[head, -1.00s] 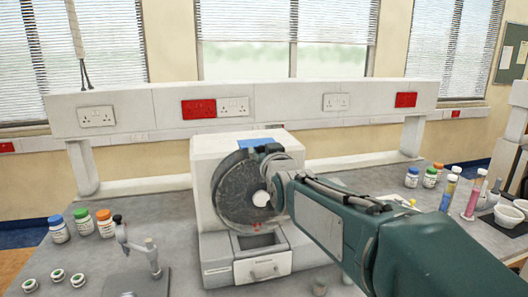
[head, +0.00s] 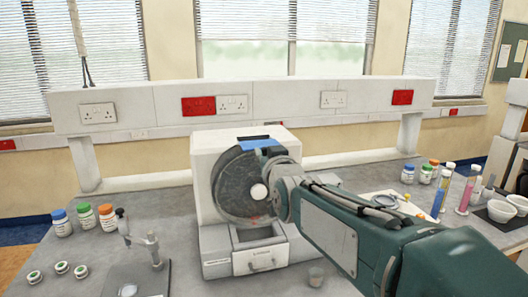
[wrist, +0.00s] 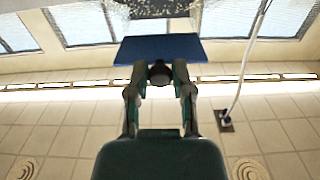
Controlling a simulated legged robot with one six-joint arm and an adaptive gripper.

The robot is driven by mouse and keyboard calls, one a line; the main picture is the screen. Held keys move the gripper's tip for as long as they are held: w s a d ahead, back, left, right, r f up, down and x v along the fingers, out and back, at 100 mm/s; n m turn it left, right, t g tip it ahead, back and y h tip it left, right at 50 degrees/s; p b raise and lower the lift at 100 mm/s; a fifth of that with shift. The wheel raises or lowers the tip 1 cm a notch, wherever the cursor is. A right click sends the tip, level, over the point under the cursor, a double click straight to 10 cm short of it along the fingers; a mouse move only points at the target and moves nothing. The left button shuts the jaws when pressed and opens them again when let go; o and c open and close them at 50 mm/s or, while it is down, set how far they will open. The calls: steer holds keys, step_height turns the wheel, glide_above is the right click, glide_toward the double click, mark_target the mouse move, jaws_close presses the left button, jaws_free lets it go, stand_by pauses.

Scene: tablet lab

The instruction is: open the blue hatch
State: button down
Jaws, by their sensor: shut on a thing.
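The blue hatch (head: 262,144) is on top of the white machine (head: 212,160), above its round dark drum (head: 238,185). A dark slot (head: 252,137) shows just behind the hatch. In the wrist view the hatch (wrist: 160,48) is a flat blue panel straight ahead of my gripper (wrist: 160,68). The two fingers are shut on the hatch's near edge, around a small dark round part (wrist: 160,74) that looks like its handle. In the head view my gripper (head: 274,152) is at the hatch's right front side, and my arm hides part of the drum.
An open drawer (head: 262,260) is at the machine's front, with a small cup (head: 316,275) beside it. Capped bottles (head: 83,215) and a stand (head: 150,250) are at left. Tubes (head: 445,190) and white bowls (head: 502,211) are at right. A raised socket panel runs behind.

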steer(key=shift+c, duration=2.4)
jaws_free()
steer(key=shift+s, duration=0.1)
steer(key=v, duration=1.1)
steer(key=shift+s, duration=0.35)
steer(key=s+d+f+m+g+h, duration=0.1)
steer(key=s+d+f+g+h, duration=0.1)
steer(key=s+d+f+g, duration=0.4)
steer(key=s+d+f+m+g+h, duration=0.2)
steer(key=s+d+f+g, duration=0.3)
steer(key=s+f, duration=0.9)
steer(key=shift+d+f+g+h, duration=0.15)
steer(key=shift+d+g+h, duration=0.3)
steer(key=shift+d, duration=0.6)
